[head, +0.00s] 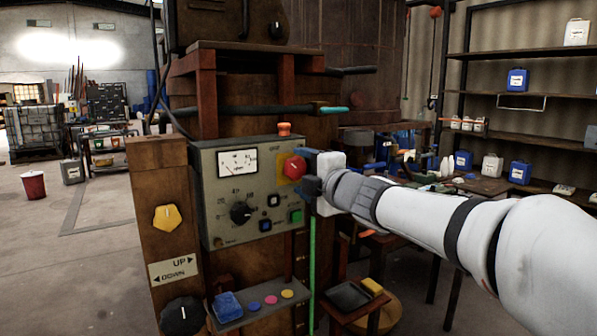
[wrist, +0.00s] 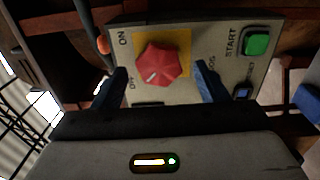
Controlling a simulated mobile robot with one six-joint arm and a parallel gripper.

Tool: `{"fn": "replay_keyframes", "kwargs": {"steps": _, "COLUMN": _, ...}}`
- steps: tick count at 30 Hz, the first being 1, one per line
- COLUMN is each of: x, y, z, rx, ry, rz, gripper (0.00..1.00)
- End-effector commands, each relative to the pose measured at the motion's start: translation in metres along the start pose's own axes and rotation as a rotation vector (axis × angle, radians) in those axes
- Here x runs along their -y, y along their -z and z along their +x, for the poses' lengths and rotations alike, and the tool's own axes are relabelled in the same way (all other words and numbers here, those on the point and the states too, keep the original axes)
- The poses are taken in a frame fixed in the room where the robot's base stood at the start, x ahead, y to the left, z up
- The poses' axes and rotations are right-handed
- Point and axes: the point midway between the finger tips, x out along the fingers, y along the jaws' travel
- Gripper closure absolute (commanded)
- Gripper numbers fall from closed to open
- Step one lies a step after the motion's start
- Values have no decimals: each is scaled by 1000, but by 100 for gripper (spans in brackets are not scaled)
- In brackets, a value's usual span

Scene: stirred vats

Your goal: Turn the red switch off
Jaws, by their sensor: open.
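The red switch (head: 294,167) is a faceted knob on a yellow plate at the upper right of the grey control panel (head: 217,190). In the wrist view the red switch (wrist: 165,58) shows ON at its upper left and OFF at its lower left. A short pale mark on the knob's lower left part slants toward the OFF side. My gripper (head: 309,176) is at the panel's right edge, close to the knob. In the wrist view my gripper (wrist: 161,82) is open, with one dark finger on each side of the knob. I cannot tell whether either finger touches it.
A green START button (wrist: 257,44) and a blue button (wrist: 242,92) sit beside the switch. The panel also has a meter (head: 238,162) and a black dial (head: 240,212). A small orange part (head: 284,128) stands on top. A cluttered workbench (head: 480,184) is at right.

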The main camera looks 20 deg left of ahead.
Motion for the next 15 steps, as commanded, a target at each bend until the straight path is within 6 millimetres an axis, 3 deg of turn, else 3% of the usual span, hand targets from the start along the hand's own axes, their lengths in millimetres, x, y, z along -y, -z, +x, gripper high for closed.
{"fn": "replay_keyframes", "kwargs": {"steps": 3, "x": -2, "y": -1, "z": -23, "rx": 2, "ry": -2, "rz": -2, "gripper": 33}}
{"fn": "replay_keyframes", "kwargs": {"steps": 9, "x": -1, "y": -1, "z": -51, "rx": 2, "ry": -1, "rz": 0, "gripper": 33}}
{"fn": "replay_keyframes", "kwargs": {"steps": 15, "x": 0, "y": 0, "z": -60, "rx": -1, "ry": 0, "rz": 0, "gripper": 33}}
